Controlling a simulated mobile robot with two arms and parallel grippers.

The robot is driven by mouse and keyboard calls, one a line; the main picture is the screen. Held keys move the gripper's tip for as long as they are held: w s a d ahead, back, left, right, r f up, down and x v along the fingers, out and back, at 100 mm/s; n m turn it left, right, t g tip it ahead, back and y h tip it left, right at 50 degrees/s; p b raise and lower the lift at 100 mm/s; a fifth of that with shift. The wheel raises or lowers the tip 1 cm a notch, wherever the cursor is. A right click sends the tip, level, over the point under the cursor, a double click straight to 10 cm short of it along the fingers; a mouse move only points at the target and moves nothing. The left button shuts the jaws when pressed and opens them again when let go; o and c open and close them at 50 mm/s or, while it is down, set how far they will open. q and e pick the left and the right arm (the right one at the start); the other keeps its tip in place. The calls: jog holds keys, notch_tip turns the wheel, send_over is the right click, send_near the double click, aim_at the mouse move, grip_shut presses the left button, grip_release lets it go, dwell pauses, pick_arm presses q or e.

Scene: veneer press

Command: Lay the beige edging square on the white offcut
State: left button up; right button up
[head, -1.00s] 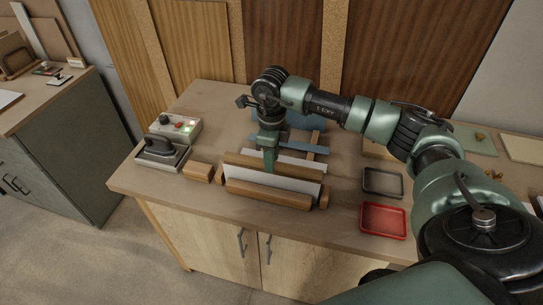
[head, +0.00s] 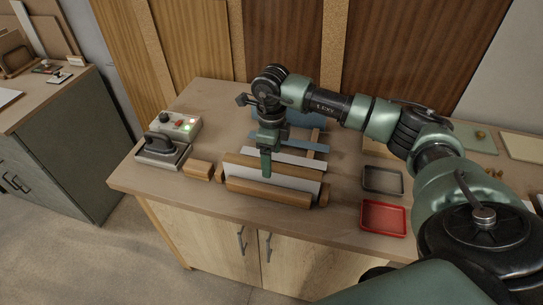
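My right gripper (head: 266,172) points down over the press at the middle of the bench. I see its fingers nearly edge-on, so I cannot tell whether it is open or shut or holds anything. A white sheet (head: 290,184) lies between two wooden bars (head: 268,193) just below the fingertips. Another white strip (head: 300,159) lies behind the rear bar. I cannot tell which of these is the white offcut. No beige edging square can be made out clearly; a beige piece (head: 376,149) shows partly behind my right arm. My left gripper is not in view.
A grey tray (head: 382,181) and a red tray (head: 383,219) stand right of the press. A control box (head: 176,128), a flat iron-like tool (head: 162,151) and a wooden block (head: 198,170) stand left. A cream sheet (head: 525,148) lies far right. The front left of the bench is clear.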

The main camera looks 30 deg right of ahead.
notch_tip(320, 180, up, 8)
jog(key=b, duration=0.2)
jog(key=shift+b, duration=0.35)
jog(key=shift+f, duration=0.15)
